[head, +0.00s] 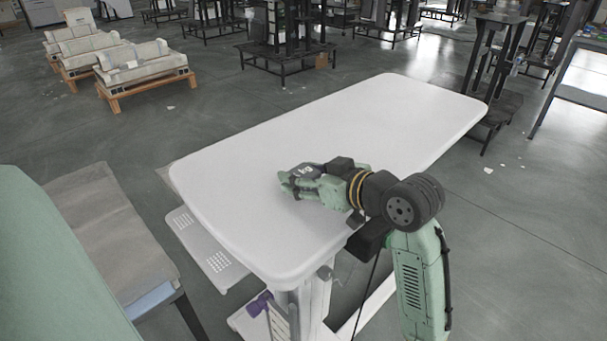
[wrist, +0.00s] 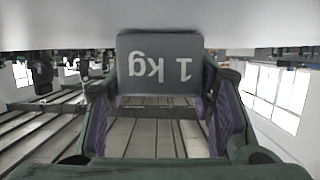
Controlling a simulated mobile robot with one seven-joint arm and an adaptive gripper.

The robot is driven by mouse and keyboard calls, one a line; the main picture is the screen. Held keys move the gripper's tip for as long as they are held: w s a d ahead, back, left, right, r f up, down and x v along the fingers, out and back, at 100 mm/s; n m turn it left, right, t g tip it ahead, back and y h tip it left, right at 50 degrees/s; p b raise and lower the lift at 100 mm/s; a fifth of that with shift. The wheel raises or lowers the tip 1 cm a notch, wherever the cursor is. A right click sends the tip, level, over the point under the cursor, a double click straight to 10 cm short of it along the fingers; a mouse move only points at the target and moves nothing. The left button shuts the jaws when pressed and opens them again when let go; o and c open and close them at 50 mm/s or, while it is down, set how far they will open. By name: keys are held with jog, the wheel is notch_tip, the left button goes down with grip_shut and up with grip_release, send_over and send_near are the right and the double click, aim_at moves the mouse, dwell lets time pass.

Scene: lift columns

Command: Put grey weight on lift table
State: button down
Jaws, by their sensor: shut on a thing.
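The grey weight (wrist: 160,65) is marked "1 kg", and the marking shows upside down in the wrist view. My gripper (wrist: 158,88) is shut on it, with one finger on each side. In the head view my gripper (head: 296,184) is over the white lift table (head: 340,125), left of the table's near right edge. The table surface also shows in the wrist view (wrist: 160,22), close against the weight. I cannot tell whether the weight touches it.
The tabletop is otherwise bare, with wide free room behind and to the left. A bench with a grey-brown top (head: 110,235) stands at the left. Pallets with pale loads (head: 145,65) and dark frames (head: 285,45) stand farther back on the floor.

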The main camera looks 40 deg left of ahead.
jog(key=shift+f, duration=0.2)
jog(key=shift+s+f+b, duration=0.2)
jog(key=shift+f+b, duration=0.15)
jog(key=shift+f, duration=0.05)
jog(key=c, duration=0.7)
grip_release()
jog(key=shift+f, duration=0.2)
jog(key=shift+r, duration=0.25)
jog(key=v, duration=0.8)
jog(key=r+v, duration=0.1)
jog(key=v, duration=0.3)
jog(key=shift+w+r, duration=0.1)
jog(key=shift+w, duration=0.15)
